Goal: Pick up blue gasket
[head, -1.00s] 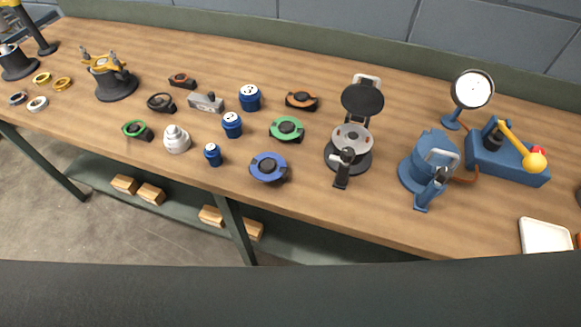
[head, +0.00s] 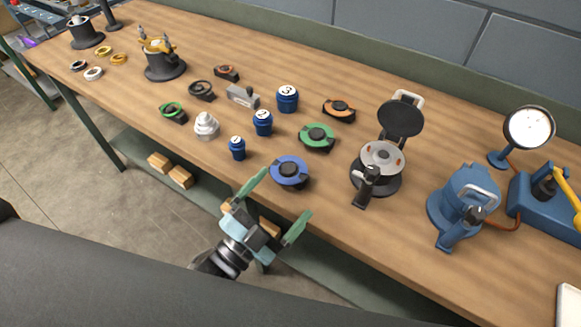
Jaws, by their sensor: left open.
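The blue gasket (head: 290,183) is a blue ring around a dark hub and lies near the front edge of the workbench, in the middle of the head view. My left gripper (head: 274,205) has green fingers spread wide apart and is empty. It is just in front of the bench edge, with its fingers pointing up toward the blue gasket, and does not appear to touch it. My right gripper is not in view.
A green ring (head: 317,131) lies behind the gasket. Blue numbered canisters (head: 237,149) stand to its left. A dark clamp fixture with an open lid (head: 383,157) and a blue housing (head: 462,200) stand to its right. Bare wood (head: 335,205) lies right of the gasket.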

